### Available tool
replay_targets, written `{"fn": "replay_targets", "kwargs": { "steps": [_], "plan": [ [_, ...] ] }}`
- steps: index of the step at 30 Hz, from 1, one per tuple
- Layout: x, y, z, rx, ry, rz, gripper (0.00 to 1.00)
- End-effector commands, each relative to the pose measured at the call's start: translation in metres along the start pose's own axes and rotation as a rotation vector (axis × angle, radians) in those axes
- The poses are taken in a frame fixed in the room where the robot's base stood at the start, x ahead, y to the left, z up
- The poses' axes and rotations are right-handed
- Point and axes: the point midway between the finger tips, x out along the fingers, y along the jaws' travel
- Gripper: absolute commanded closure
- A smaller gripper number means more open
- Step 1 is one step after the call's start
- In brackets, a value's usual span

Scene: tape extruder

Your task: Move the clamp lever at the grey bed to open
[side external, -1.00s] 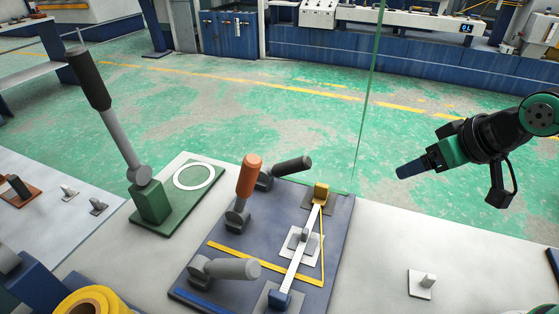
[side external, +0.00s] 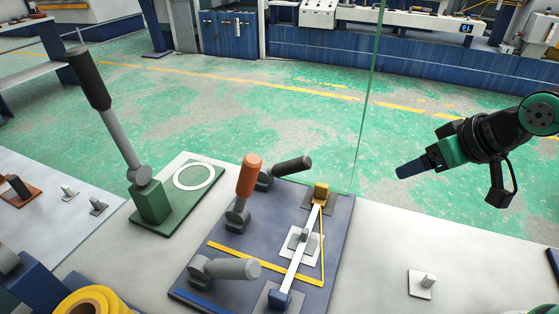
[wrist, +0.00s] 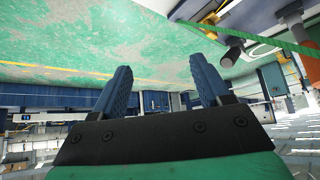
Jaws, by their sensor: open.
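A blue-grey bed (side external: 337,222) lies on the pale table in the side external view. It bears an upright lever with an orange handle (side external: 249,176), a dark grey lever (side external: 290,167) tilted to the right behind it, and a light grey lever (side external: 232,268) lying nearly flat in front. I cannot tell from the pictures which is the clamp lever. My gripper (side external: 404,171) is to the right of the bed, raised and apart from every lever. In the wrist view its blue fingers (wrist: 165,88) are spread with nothing between them.
A tall black-handled lever (side external: 91,80) stands on a green base (side external: 150,203) left of the bed. A white strip (side external: 299,250) and a yellow block (side external: 320,192) are on the bed's right. A small white-based switch (side external: 421,284) sits farther right.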

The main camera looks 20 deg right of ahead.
Motion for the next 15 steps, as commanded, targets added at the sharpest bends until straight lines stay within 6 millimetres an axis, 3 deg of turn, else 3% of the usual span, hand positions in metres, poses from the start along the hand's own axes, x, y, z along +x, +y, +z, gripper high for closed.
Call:
{"fn": "replay_targets", "kwargs": {
  "steps": [7, 8, 10, 15],
  "plan": [
    [0.0, 0.0, 0.0, 0.0, 0.0, 0.0, 0.3],
    [0.0, 0.0, 0.0, 0.0, 0.0, 0.0, 0.36],
    [0.0, -0.002, -0.001, -0.005, -0.004, -0.004, 0.36],
    [0.0, -0.028, -0.016, -0.079, -0.069, -0.056, 0.36]
  ]
}}
